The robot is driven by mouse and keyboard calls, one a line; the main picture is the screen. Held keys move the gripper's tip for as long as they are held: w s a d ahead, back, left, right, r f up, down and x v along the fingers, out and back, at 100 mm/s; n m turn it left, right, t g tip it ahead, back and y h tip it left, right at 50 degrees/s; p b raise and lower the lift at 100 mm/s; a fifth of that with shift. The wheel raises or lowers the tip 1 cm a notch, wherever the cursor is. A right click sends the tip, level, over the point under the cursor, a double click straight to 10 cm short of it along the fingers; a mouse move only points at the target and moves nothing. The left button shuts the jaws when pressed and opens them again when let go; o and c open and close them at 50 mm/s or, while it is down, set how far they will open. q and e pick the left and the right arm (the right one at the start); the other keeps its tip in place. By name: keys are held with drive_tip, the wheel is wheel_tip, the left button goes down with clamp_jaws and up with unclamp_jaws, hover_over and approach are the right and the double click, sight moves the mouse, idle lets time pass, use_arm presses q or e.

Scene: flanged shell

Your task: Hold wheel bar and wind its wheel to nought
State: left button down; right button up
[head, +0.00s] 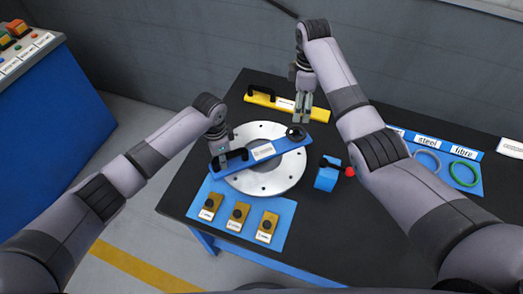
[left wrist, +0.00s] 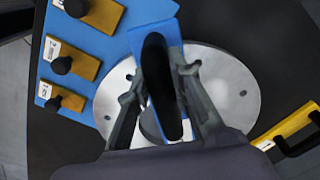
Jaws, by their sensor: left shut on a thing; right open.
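The wheel bar is a blue bar (head: 275,149) with a white label, lying across a round silver flange (head: 272,184). A black handle stands at its left end, and a small black wheel (head: 295,133) sits at its right end. My left gripper (head: 222,163) is shut on the black handle (left wrist: 160,85), which shows between its fingers in the left wrist view. My right gripper (head: 302,118) is open, pointing down just above and behind the wheel. I cannot read any scale on the wheel.
A yellow bar (head: 318,114) with a black handle lies behind the flange. A blue mat (head: 221,229) with several knobbed brass blocks lies in front. A blue block with a red knob (head: 327,178) stands to the right. Rings, one of them green (head: 464,174), lie far right.

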idle(0.3)
use_arm(q)
drive_tip(key=c, duration=1.4)
unclamp_jaws()
drive_tip(key=shift+o, duration=0.2)
drive_tip(key=shift+r, duration=0.1)
wheel_tip(320, 180, up, 12)
